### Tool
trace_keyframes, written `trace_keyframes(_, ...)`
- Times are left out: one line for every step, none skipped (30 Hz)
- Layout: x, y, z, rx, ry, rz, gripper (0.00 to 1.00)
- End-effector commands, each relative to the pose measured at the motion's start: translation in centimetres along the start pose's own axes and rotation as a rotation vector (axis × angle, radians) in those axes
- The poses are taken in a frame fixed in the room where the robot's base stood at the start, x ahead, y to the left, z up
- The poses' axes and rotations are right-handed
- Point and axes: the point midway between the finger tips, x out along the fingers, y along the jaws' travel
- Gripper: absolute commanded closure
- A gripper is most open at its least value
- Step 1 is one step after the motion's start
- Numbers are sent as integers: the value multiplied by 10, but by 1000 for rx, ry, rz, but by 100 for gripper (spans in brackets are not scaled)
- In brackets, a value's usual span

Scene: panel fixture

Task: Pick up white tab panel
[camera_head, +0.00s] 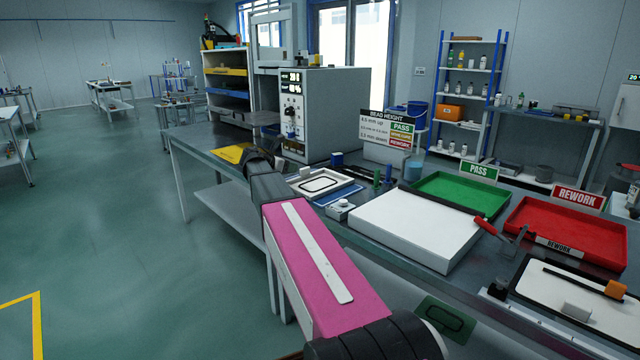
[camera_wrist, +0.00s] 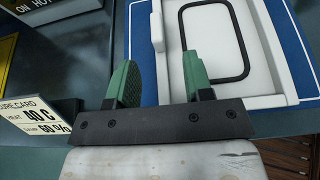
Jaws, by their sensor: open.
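The white tab panel (camera_head: 345,187) lies on a blue mat on the workbench, with a black rounded outline on its face. In the wrist view the panel (camera_wrist: 265,40) fills the upper right, and a narrow raised white strip (camera_wrist: 157,30) runs along its left side. My gripper (camera_wrist: 159,60) is open, with two green fingers apart and nothing held. Its left finger is left of the strip and its right finger overlaps the panel's face. I cannot tell the height between fingers and panel. In the head view the fingertips are hidden by my arm.
A grey test machine (camera_head: 320,110) stands behind. A large white block (camera_head: 412,225), a green PASS tray (camera_head: 458,190) and a red REWORK tray (camera_head: 565,230) are to the right.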

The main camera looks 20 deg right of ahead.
Motion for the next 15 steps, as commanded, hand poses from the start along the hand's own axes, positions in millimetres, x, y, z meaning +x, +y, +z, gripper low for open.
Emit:
trace_keyframes(8,1,0,0,0,-1,53)
trace_keyframes(12,1,0,1,1,-1,53)
trace_keyframes(19,1,0,1,1,-2,53)
trace_keyframes(24,1,0,1,1,-3,53)
trace_keyframes(28,1,0,1,1,-3,53)
trace_keyframes(34,1,0,1,1,-2,53)
trace_keyframes(38,1,0,1,1,-1,53)
trace_keyframes(41,1,0,1,1,-1,53)
trace_keyframes(44,1,0,1,1,-2,53)
trace_keyframes(46,0,0,1,1,-2,53)
trace_keyframes(47,0,0,1,1,-2,53)
trace_keyframes(49,1,0,2,1,-1,53)
trace_keyframes(50,1,0,2,1,-1,53)
trace_keyframes(52,2,0,2,1,-1,53)
trace_keyframes(56,2,0,2,1,-1,53)
